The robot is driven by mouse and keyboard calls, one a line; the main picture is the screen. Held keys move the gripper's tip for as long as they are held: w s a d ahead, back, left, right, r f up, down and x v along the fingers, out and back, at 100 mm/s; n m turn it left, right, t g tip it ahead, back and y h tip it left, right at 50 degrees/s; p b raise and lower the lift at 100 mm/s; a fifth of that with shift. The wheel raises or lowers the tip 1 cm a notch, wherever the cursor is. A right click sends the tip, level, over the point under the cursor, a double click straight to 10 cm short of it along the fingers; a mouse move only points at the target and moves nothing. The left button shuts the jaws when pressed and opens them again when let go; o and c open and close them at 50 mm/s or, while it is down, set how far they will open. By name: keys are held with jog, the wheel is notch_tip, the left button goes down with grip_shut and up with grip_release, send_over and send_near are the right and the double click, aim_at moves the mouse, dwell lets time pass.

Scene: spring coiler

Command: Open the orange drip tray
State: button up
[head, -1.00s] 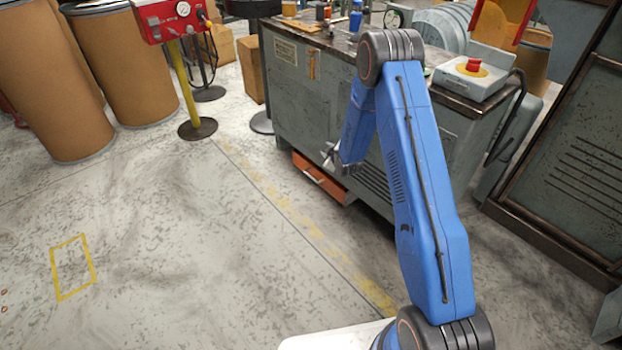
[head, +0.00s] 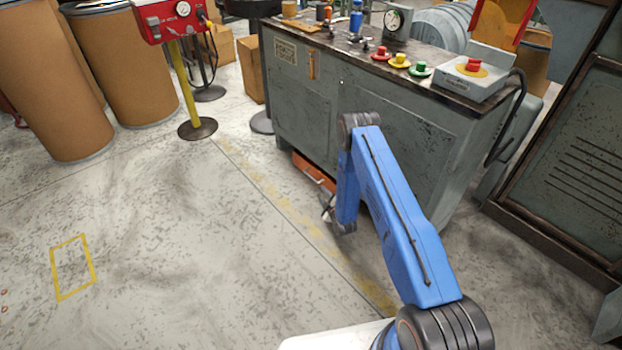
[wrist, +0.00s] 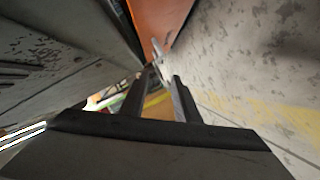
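The orange drip tray (head: 308,168) sits low in the grey machine cabinet, at floor level. Its front shows in the head view, partly hidden by my arm. In the wrist view the orange tray (wrist: 158,18) fills the top middle, with a small pale handle (wrist: 157,48) on it. My gripper (wrist: 160,80) is open, its two dark fingers apart with nothing seen between them. The handle appears just beyond the fingertips; I cannot tell if they touch. In the head view my gripper (head: 327,208) is low beside the tray front, mostly hidden by my wrist.
The grey cabinet (head: 400,135) stands behind my arm, with coloured buttons and a gauge on top. A post with a heavy round base (head: 197,128) and brown drums (head: 130,70) stand at the left. The floor in front of the tray is clear.

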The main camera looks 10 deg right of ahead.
aim_at(311, 177)
jog(key=x, duration=1.7)
jog(key=shift+w+a, duration=0.15)
jog(key=shift+c, duration=0.6)
grip_shut()
